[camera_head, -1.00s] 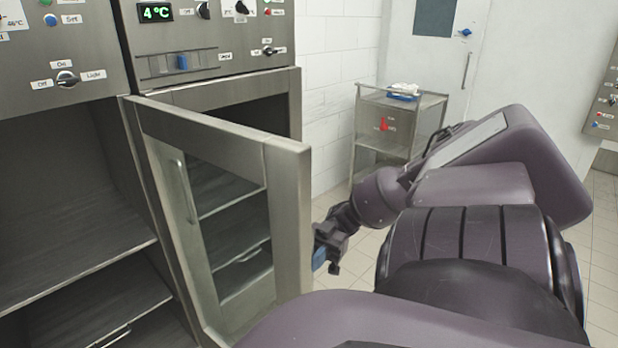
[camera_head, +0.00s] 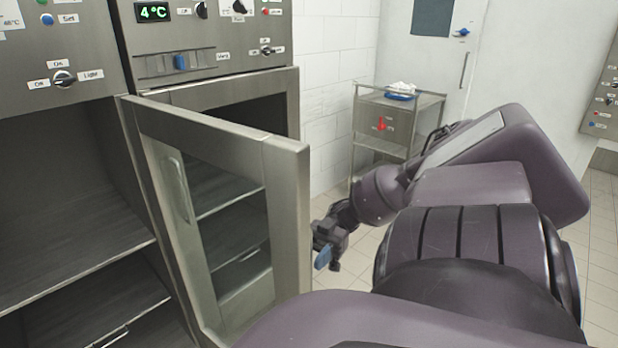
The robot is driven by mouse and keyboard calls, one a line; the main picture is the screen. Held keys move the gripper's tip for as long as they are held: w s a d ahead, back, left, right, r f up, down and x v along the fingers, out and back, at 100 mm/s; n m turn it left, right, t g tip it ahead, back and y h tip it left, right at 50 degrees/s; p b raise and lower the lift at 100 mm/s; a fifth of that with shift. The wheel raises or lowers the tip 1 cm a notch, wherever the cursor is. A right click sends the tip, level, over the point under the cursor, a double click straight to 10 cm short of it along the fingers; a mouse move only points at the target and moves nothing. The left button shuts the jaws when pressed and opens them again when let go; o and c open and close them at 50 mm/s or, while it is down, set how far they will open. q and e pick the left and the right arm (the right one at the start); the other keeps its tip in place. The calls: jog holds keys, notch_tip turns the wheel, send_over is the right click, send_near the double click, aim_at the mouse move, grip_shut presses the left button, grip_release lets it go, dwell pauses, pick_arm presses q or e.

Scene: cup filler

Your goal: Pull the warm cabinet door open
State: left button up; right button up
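The warm cabinet (camera_head: 50,150) with the 48°C display is at the left, its dark shelved interior exposed. Its door (camera_head: 285,220), a steel frame around glass, stands swung wide out to the right, hinged between the two cabinets. A vertical handle (camera_head: 176,190) shows in the glass area; I cannot tell if it is on this door or behind it. My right gripper (camera_head: 328,260), with a blue finger pad, is just right of the door's free edge, with no visible grip on it. Its finger gap is unclear. My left gripper is out of view.
The 4°C cabinet (camera_head: 235,45) stands behind the open door. A steel cart (camera_head: 400,100) with a blue tray stands at the back near a white door (camera_head: 440,60). Tiled floor is free at right. My purple arm covers the lower right.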

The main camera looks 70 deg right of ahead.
jog(key=s+d+b, duration=0.1)
jog(key=d+b, duration=0.1)
jog(key=d, duration=0.7)
jog(key=shift+s+d, duration=0.3)
jog(key=shift+s, duration=0.1)
